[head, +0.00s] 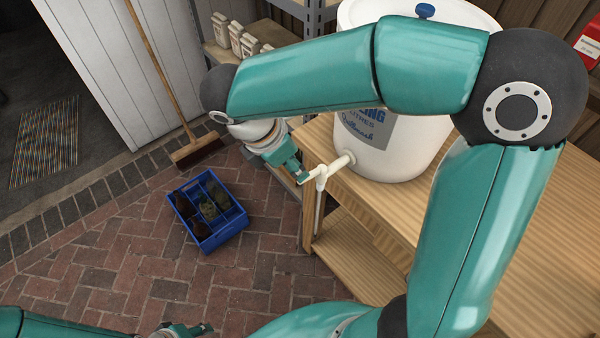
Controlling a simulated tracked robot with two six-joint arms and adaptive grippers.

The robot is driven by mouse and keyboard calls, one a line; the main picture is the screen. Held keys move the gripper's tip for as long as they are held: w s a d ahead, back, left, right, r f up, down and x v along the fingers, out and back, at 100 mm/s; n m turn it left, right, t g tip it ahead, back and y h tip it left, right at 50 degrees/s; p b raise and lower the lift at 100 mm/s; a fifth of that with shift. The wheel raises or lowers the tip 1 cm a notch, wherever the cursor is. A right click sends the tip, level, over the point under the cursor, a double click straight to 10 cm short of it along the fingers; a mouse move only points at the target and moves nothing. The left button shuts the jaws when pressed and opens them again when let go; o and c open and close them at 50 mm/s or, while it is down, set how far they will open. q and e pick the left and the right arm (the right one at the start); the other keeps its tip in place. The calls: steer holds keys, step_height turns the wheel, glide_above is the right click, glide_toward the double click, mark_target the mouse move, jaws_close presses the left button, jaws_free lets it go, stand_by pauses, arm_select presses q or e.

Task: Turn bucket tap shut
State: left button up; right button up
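The white bucket (408,160) stands on the wooden bench, partly hidden behind my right arm. Its cream tap (340,163) sticks out to the left past the bench edge, with a pale tube hanging down from it. My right gripper (301,179) reaches in from the upper left, its tips at the outer end of the tap by the handle. Whether they touch or grip the handle is too small to tell. My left gripper (207,328) is low at the bottom edge, away from the tap and partly cut off.
A blue crate (246,221) holding brown bottles stands on the brick floor left of the bench (533,225). A broom (160,70) leans against the white door. Shelving with pale cartons (236,40) stands behind. A red box (588,45) is at upper right.

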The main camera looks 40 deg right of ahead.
mark_target(313, 174)
steer(key=shift+x, duration=2.7)
jaws_close()
steer(key=shift+a, duration=0.1)
